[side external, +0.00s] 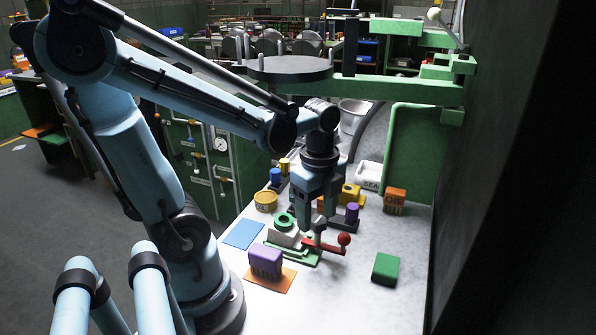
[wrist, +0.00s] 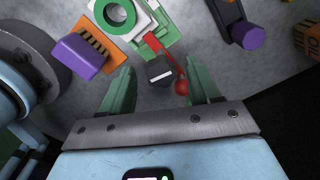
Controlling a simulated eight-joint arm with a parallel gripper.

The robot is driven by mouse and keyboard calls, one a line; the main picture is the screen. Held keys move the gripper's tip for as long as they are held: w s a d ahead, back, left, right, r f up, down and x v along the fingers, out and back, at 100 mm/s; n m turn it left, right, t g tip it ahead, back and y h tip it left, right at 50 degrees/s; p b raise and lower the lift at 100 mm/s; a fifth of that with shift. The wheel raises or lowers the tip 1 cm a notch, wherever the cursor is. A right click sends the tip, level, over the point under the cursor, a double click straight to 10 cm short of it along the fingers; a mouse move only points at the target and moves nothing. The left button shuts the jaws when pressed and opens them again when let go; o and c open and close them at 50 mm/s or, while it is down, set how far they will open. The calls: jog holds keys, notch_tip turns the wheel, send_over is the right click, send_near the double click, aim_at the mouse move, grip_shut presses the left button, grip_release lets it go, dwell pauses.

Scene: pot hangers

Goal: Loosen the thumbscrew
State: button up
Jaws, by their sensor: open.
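A small dark hexagonal knob with a pale stripe (wrist: 160,74), which looks like the thumbscrew, sits by a red lever (wrist: 162,49) with a red ball (wrist: 182,87). In the side view the lever's red ball (side external: 344,239) stands at the right end of a green clamp fixture (side external: 292,254). The fixture carries a white block (wrist: 143,16) and a green ring (wrist: 115,13). My gripper (wrist: 161,80) points down and is open. The knob shows between its fingers, with the red ball near the right finger. In the side view my gripper (side external: 318,212) is just above the lever end; contact cannot be told.
A purple block (side external: 265,262) on an orange mat stands left of the fixture. A green block (side external: 386,268) lies to the right. A purple cylinder (side external: 352,212) and orange block (side external: 395,200) stand behind. The bench front right is clear. A dark wall (side external: 500,200) bounds the right.

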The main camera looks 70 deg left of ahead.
jog(key=shift+f, duration=0.25)
jog(key=c, duration=1)
jog(key=shift+c, duration=0.2)
